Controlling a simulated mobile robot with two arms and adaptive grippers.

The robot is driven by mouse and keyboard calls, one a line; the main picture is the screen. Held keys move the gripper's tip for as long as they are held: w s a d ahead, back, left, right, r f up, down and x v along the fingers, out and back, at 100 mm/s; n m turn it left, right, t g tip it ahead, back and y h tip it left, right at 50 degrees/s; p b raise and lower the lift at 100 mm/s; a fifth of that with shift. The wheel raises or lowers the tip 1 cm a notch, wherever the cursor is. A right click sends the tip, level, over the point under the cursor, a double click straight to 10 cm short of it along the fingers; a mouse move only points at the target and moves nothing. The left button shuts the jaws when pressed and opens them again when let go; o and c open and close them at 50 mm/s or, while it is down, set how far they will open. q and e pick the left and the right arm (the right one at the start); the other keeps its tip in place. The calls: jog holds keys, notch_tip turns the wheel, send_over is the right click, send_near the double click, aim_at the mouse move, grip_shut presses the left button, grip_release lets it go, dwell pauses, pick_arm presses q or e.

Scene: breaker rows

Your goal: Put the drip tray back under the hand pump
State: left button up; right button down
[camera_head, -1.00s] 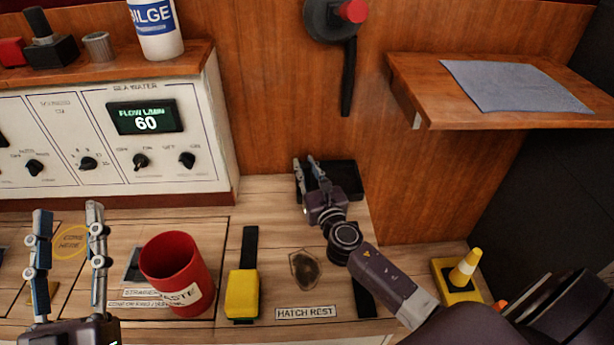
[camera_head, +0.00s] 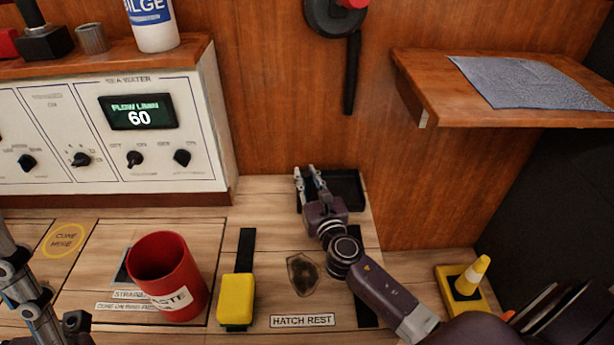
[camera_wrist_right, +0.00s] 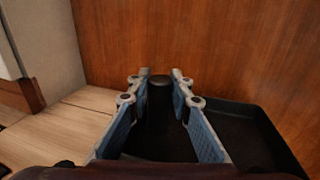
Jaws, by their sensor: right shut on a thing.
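The drip tray (camera_head: 350,186) is black and shallow, and lies on the wooden counter against the back wall. The hand pump (camera_head: 331,18) is on that wall above it, with a red knob and a black lever hanging down toward the tray. My right gripper (camera_head: 305,171) is shut on the tray at its left part. In the right wrist view its fingers (camera_wrist_right: 161,77) straddle part of the black tray (camera_wrist_right: 245,135), partly hiding it. My left gripper (camera_head: 22,272) is cut off at the lower left, away from the tray; its opening does not show clearly.
A red waste cup (camera_head: 165,268), a yellow-headed tool (camera_head: 236,297) and a hatch rest label (camera_head: 302,320) are on the counter. A shelf with a grey cloth (camera_head: 525,82) juts out at right. A yellow cone (camera_head: 472,275) stands lower right.

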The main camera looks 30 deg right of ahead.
jog(key=c, duration=1.7)
grip_release()
jog(key=shift+f, duration=0.1)
jog(key=shift+c, duration=0.2)
